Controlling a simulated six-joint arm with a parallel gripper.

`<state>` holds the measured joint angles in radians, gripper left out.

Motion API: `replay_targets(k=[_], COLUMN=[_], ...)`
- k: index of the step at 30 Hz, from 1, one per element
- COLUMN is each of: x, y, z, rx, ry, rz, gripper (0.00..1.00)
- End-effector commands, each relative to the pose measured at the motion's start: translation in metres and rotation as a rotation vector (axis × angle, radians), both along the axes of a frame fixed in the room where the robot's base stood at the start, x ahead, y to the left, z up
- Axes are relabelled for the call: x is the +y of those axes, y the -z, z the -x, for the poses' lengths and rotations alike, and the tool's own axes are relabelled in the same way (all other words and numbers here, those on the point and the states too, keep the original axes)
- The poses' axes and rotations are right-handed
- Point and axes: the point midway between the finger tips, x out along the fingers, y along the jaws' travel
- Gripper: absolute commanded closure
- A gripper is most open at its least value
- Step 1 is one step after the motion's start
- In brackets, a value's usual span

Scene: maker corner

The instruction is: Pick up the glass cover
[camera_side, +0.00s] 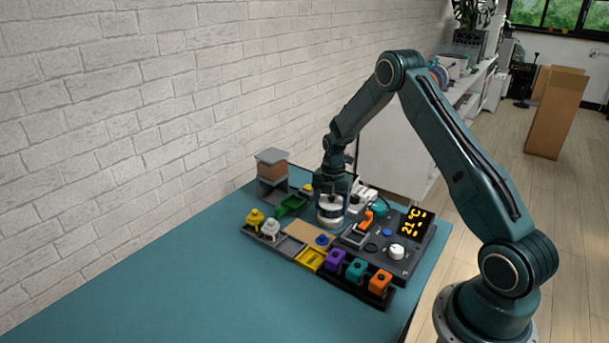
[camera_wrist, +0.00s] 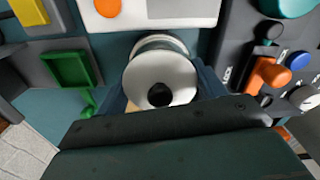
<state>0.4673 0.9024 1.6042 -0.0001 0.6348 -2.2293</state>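What appears to be the glass cover (camera_side: 331,212) is a short round piece with a whitish top, standing on the work area under my gripper.
A dark control panel (camera_side: 404,262) with a lit display (camera_side: 415,221) and a white knob (camera_side: 396,251) stands right. A green scoop-like piece (camera_side: 291,204) is left. Purple (camera_side: 335,258), teal (camera_side: 357,269) and orange (camera_side: 380,281) blocks line the front. The teal tabletop (camera_side: 190,290) is clear at front left.

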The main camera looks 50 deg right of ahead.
Motion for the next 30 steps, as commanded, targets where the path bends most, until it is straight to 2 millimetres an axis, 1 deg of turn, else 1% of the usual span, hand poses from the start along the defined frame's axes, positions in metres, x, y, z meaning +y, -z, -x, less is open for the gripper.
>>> replay_targets(k=[1,2,11,17,23,26,30], x=[0.0,0.0,0.0,0.0,0.0,0.0,0.0], y=[0.0,0.0,-0.002,-0.015,-0.043,-0.061,-0.092], z=[0.0,0.0,0.0,-0.001,-0.001,-0.001,-0.001], rx=[0.0,0.0,0.0,-0.002,-0.004,-0.004,-0.004], ry=[0.0,0.0,0.0,0.0,0.0,0.0,0.0], rz=[0.0,0.0,0.001,0.002,0.002,0.002,0.002], gripper=[0.53,0.57,0.57,0.57,0.57,0.57,0.57])
